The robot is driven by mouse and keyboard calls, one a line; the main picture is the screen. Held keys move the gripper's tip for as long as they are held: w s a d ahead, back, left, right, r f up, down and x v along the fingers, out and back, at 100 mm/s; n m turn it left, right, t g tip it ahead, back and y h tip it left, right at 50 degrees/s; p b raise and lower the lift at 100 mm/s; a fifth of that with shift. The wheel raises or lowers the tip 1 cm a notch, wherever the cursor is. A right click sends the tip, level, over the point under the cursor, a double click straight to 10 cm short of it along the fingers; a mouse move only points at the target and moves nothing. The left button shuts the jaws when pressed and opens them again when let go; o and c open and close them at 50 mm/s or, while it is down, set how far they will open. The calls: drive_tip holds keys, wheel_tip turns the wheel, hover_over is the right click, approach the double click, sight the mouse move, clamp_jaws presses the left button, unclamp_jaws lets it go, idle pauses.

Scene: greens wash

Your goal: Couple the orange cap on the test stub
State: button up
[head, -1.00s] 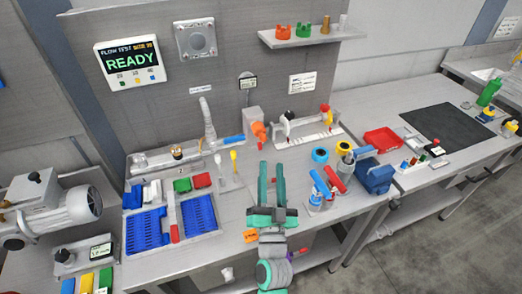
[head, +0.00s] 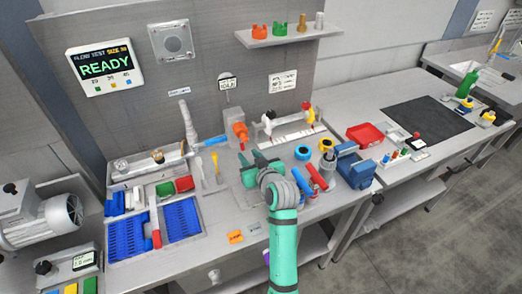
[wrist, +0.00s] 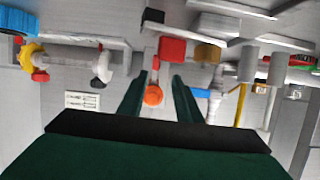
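An orange fitting (head: 238,130), which looks like the orange cap, is at the front of a small grey box at the back of the bench. Whether it sits on the test stub is too small to tell. In the wrist view a round orange end (wrist: 153,95) shows between my two dark green fingers, with clear gaps on both sides. My gripper (head: 256,164) is open and low over the bench, in front of the orange fitting and apart from it in the head view. An orange-red notched cap (head: 259,32) also stands on the wall shelf.
A blue-handled tap (head: 212,141) and a yellow-topped tool (head: 215,160) are left of my gripper. Blue and red cylinders (head: 312,175) and a blue vise (head: 355,170) are at right. A white rack (head: 290,128) stands behind.

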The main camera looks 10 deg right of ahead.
sight(243, 148)
drive_tip(key=shift+w+d+f+g, duration=0.2)
drive_tip(key=shift+d+f+g, duration=0.1)
drive_tip(key=shift+d+f, duration=0.05)
drive_tip(key=shift+x, duration=3.55)
drive_tip(key=shift+w+r, duration=0.1)
clamp_jaws()
